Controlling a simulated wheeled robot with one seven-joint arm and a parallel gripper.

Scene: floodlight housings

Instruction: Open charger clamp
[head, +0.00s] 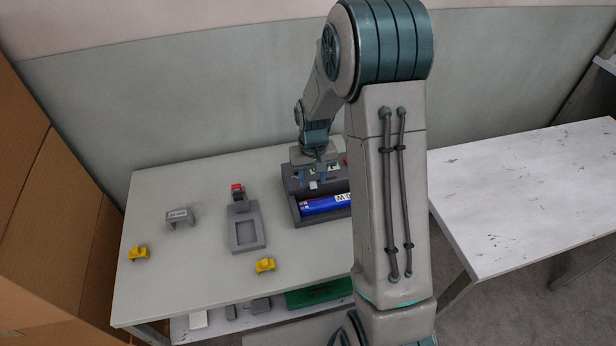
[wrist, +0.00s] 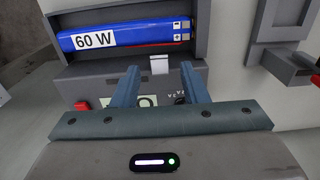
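The charger is a dark grey box (head: 291,203) on the table, partly hidden by my arm in the head view. A blue battery (head: 325,206) lies in its bay; in the wrist view the battery (wrist: 135,36) reads "60 W". A small white tab (wrist: 159,64), perhaps the clamp, stands at the bay's edge by the battery's terminal-marked end. My gripper (wrist: 160,78) is open, its two blue fingers apart over the charger's panel. The tab shows between and just beyond the fingertips; I cannot tell whether they touch anything. The panel is partly hidden behind the fingers.
A grey fixture (head: 246,244) with a red-tipped clamp (head: 237,190) stands left of the charger. A grey labelled bracket (head: 180,216) and two yellow pieces (head: 138,254) (head: 265,266) lie on the table (head: 205,280). A red button (wrist: 82,105) sits on the charger's panel. A white table (head: 520,190) stands right.

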